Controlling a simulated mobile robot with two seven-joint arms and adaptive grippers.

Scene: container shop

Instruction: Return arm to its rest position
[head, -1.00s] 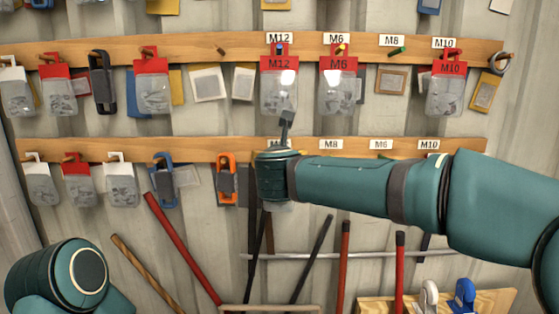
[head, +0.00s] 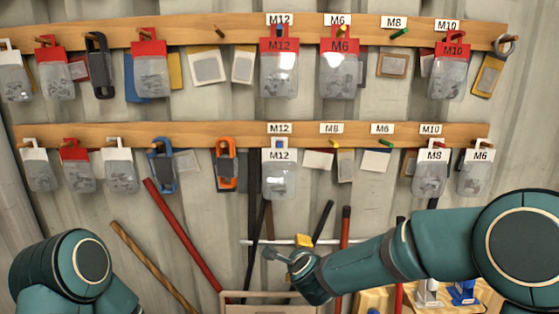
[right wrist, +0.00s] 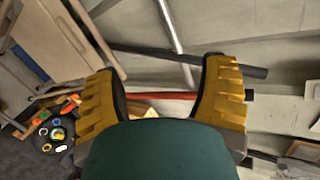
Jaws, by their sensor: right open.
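My right arm comes in from the right in the head view, with its wrist low in front of the wall. The right gripper (head: 303,242) shows there only in part, with a bit of yellow finger below the lower rail. In the right wrist view the right gripper (right wrist: 162,75) has its two yellow fingers spread wide with nothing between them. My left arm (head: 72,270) is at the lower left of the head view, and its gripper is out of view.
An upper wooden rail (head: 190,30) and a lower wooden rail (head: 80,134) carry hanging bags, including an M12 bag (head: 279,182). Long rods, such as a red one (head: 185,235), lean below. A wooden tray (head: 255,297) stands at the bottom centre.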

